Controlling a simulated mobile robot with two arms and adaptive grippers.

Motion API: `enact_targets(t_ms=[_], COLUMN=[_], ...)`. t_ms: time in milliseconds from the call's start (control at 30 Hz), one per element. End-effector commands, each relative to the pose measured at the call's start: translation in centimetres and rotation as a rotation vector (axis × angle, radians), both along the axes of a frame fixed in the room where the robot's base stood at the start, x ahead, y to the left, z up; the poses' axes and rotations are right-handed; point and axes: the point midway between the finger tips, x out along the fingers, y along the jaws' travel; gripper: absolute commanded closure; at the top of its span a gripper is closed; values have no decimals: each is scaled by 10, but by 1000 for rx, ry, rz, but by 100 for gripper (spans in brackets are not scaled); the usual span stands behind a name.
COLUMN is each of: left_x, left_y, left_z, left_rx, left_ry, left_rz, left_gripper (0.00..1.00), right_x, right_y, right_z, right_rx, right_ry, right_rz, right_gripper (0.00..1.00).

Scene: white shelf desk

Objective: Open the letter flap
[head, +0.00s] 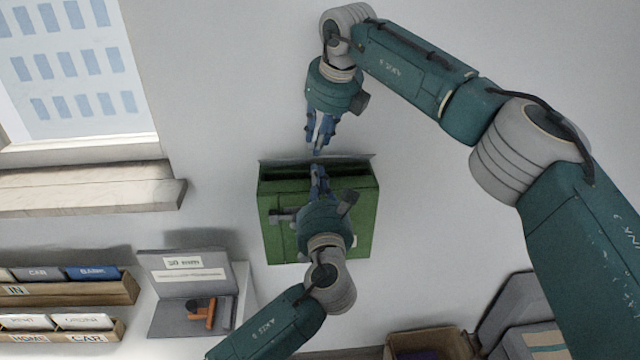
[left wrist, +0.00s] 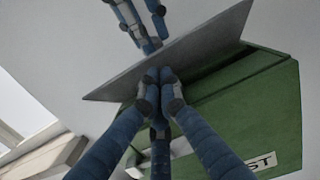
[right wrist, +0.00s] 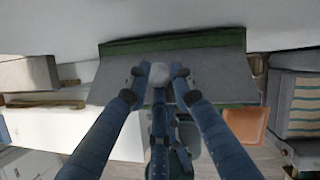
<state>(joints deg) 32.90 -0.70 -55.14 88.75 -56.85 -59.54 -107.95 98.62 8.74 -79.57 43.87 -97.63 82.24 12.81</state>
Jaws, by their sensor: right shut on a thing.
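The green letter box (head: 365,225) is mounted on the wall. Its thin grey letter flap (head: 362,159) is raised at the top, with a dark slot below it. In the left wrist view the flap (left wrist: 205,48) tilts up away from the green body (left wrist: 270,100). My right gripper (head: 317,150) comes from above and is shut on the flap, which also shows in the right wrist view (right wrist: 205,62). My left gripper (head: 317,170) is in front of the box; its fingertips (left wrist: 160,76) are together at the flap's underside. Whether they touch it is unclear.
A window ledge (head: 90,195) juts out at left. Below it are a file rack (head: 75,292) and a grey case (head: 165,318) with an orange tool (head: 211,313). A brown box (head: 430,343) and a grey chair (head: 530,320) stand lower right. The wall around the box is bare.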

Motion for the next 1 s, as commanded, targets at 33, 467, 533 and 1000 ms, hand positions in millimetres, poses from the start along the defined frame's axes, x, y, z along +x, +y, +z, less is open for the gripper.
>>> enact_targets(t_ms=[33,467,533,1000], left_x=[1,9,9,9], left_y=[0,1,1,1], left_z=[-1,11,11,12], left_rx=[0,-2,-1,-1], left_ry=[0,-2,-2,-2], left_rz=[0,2,1,3], left_gripper=[100,100,100,100], right_x=[1,0,0,0], right_y=[1,1,1,1], right_z=[-8,-8,-8,-8], right_rx=[-3,-3,-3,-2], right_ry=[2,3,4,5], right_rz=[2,3,4,2], right_gripper=[100,100,100,55])
